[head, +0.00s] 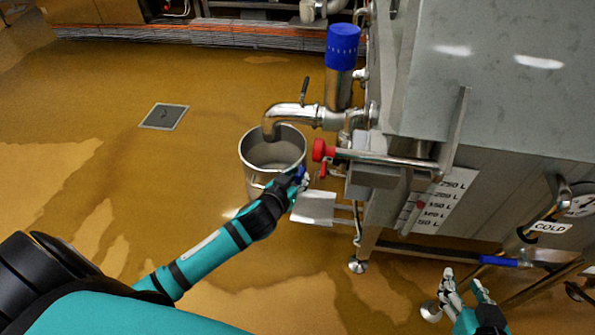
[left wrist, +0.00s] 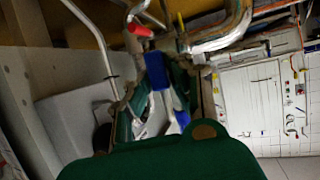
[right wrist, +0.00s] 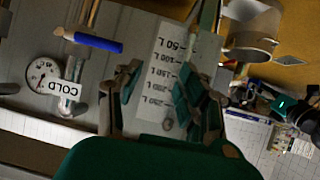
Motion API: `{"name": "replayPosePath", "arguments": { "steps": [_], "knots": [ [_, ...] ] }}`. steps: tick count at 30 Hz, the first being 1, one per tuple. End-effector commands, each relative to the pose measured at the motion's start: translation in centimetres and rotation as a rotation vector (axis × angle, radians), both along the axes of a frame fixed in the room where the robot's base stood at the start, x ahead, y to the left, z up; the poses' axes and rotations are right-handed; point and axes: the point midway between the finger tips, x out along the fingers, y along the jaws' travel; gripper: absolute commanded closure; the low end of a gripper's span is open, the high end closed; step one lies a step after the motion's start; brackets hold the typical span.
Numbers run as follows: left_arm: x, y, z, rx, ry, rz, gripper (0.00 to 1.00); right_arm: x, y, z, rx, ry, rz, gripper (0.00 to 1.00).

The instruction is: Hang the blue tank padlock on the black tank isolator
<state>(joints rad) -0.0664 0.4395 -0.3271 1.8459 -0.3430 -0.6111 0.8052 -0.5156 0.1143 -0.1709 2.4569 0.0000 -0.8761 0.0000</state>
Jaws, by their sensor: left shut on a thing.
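My left gripper (head: 300,178) is shut on the blue padlock (head: 298,173), beside the tank's outlet pipework. In the left wrist view the padlock (left wrist: 157,66) shows as a blue block at the fingertips, close to a red knob (left wrist: 138,29). In the head view the red knob (head: 319,150) is just above and right of the gripper. I cannot make out the black tank isolator with certainty. My right gripper (head: 466,288) is open and empty, low in front of the tank. Its spread fingers (right wrist: 155,95) show in the right wrist view.
A steel bucket (head: 248,160) stands under the outlet pipe (head: 292,112), close to my left gripper. The tank (head: 480,150) fills the right side, with a volume scale (head: 436,205), a COLD sign (head: 550,227) and a gauge (head: 582,205). The floor at left is clear around a drain (head: 164,116).

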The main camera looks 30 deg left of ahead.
Motion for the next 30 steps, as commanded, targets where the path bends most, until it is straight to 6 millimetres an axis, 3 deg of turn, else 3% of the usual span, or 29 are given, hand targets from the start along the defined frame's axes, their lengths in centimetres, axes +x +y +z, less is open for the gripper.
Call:
{"name": "replayPosePath", "arguments": {
  "steps": [8,30],
  "knots": [
    [0.2,0.0,-0.6,-0.003,0.0,-0.002,1.0,-0.7,-0.3,-0.9,-0.013,0.053,-0.004,0.6],
    [0.9,-2.1,-0.7,-0.003,0.0,-0.002,1.0,1.9,0.9,2.7,0.041,-0.175,0.013,0.6]
  ]
}}
